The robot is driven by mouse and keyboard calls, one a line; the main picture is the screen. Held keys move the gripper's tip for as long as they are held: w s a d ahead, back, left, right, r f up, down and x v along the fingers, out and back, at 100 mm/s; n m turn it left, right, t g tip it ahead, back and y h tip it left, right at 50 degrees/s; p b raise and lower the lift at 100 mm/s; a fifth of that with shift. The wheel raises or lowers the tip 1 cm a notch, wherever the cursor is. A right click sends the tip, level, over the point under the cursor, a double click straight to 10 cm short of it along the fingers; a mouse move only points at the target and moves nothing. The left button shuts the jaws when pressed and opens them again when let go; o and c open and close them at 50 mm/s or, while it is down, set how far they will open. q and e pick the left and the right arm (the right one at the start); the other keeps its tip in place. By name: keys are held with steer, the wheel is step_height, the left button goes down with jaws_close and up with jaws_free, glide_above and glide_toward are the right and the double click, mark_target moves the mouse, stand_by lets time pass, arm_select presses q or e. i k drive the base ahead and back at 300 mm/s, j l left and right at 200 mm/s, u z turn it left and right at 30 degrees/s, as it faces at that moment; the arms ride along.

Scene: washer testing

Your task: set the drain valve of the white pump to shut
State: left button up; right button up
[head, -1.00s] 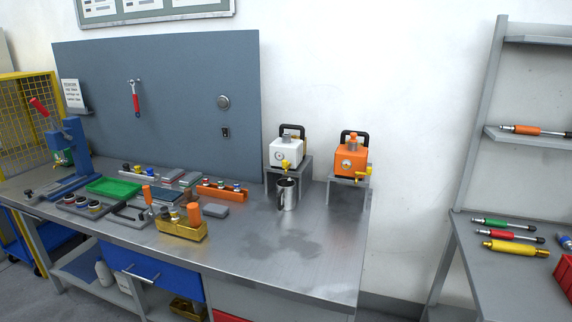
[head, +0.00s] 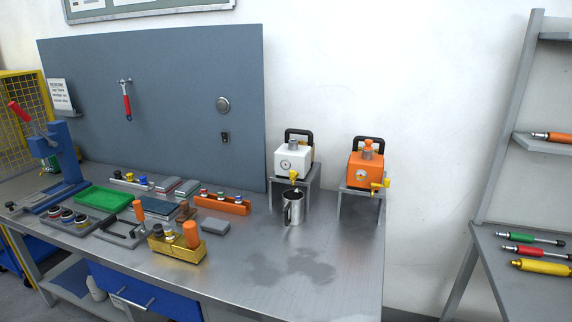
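The white pump (head: 293,160) stands on a small grey stand (head: 311,183) at the back right of the metal workbench. It has a black handle and a round gauge on its front. Its yellow drain valve (head: 294,175) sits low on the front face. The valve is too small to tell its lever setting. A metal mug (head: 293,208) stands on the bench below the valve. Neither of my grippers is in the head view.
An orange pump (head: 366,167) with a yellow valve (head: 380,184) stands on its own stand to the right. The bench's front right (head: 330,285) is clear apart from dark stains.

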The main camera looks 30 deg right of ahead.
mark_target(292, 173)
steer(key=i+l+z, duration=0.1)
steer(key=i+z, duration=0.15)
steer(key=z, duration=0.2)
steer(key=i+z, duration=0.3)
steer(key=z, duration=0.2)
